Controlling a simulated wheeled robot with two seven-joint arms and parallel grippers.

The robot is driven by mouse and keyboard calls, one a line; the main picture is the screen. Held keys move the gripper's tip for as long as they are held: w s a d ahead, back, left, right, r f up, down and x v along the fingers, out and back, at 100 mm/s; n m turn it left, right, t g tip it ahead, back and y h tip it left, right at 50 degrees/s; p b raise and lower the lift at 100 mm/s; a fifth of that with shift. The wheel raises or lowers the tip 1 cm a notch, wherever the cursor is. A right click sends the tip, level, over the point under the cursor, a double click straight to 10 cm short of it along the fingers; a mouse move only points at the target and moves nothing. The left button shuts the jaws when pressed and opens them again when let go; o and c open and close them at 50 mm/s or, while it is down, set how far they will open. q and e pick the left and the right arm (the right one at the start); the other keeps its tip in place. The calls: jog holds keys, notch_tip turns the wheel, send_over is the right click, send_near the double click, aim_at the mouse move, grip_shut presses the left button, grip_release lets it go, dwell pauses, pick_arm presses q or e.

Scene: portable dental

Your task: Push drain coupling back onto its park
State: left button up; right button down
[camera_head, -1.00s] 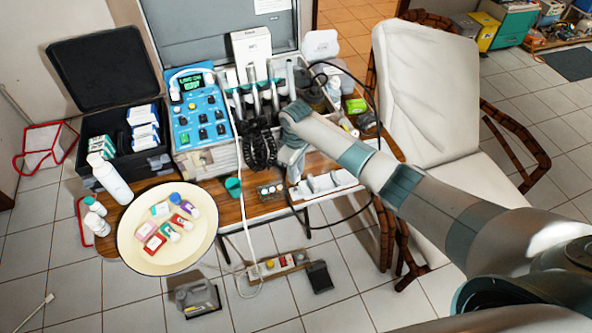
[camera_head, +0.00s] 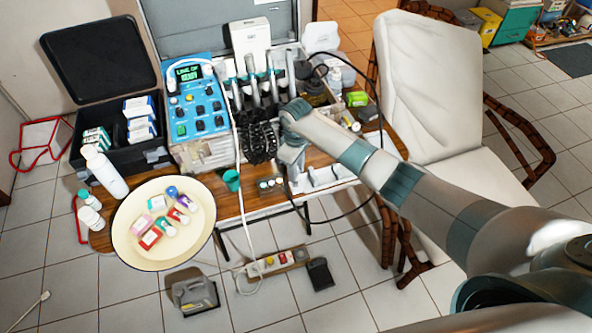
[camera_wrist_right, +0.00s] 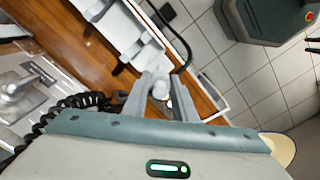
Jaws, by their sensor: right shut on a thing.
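My right gripper (camera_head: 292,178) reaches down at the front edge of the wooden table, to the right of the green cup. In the right wrist view its two grey fingers (camera_wrist_right: 161,95) are closed around a small pale rounded piece, which looks like the drain coupling (camera_wrist_right: 161,87). Its lower part is hidden by the fingers. A white bracket with upright pieces (camera_wrist_right: 125,35), probably the park, lies just beyond the fingers; it also shows right of the gripper in the head view (camera_head: 330,176). I cannot tell whether the coupling touches it. My left gripper is not in view.
A black coiled cord (camera_wrist_right: 75,103) lies close beside the gripper. A black hose (camera_head: 362,208) loops past the table's right side. The green cup (camera_head: 232,180), cream plate (camera_head: 128,247) and blue control unit (camera_head: 198,122) stand to the left. A padded chair (camera_head: 425,90) is at right.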

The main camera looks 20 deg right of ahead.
aim_at(297, 183)
jog(key=shift+f, duration=0.35)
jog(key=shift+f, duration=0.1)
dwell(0.7)
jog(key=shift+f, duration=0.2)
jog(key=shift+f+b, duration=0.5)
jog(key=shift+f, duration=0.45)
jog(key=shift+s+f+b, duration=0.15)
jog(key=shift+f+b, duration=0.15)
jog(key=shift+f, duration=0.5)
dwell(1.4)
jog(key=c, duration=1.4)
grip_release()
jog(key=shift+o, duration=0.2)
